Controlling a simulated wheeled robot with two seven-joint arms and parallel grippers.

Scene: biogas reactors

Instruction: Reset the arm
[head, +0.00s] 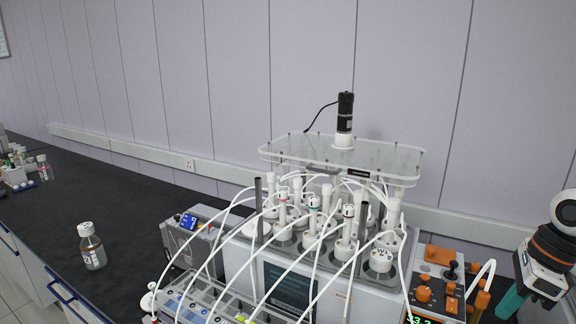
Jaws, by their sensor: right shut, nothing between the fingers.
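My right arm comes in at the right edge, white with black and orange bands. My right gripper (511,301) points down and to the left, with its teal fingers together and nothing seen between them. It is beside the orange-topped unit (437,280), at that unit's right; I cannot tell whether they touch. My left gripper is not in view.
A reactor unit with several white-capped vessels and many white tubes (315,225) fills the middle, under a clear plate (340,158) with a black motor (345,112). A grey box (190,240) and a bottle (91,247) stand left. The black bench (130,205) is mostly clear there.

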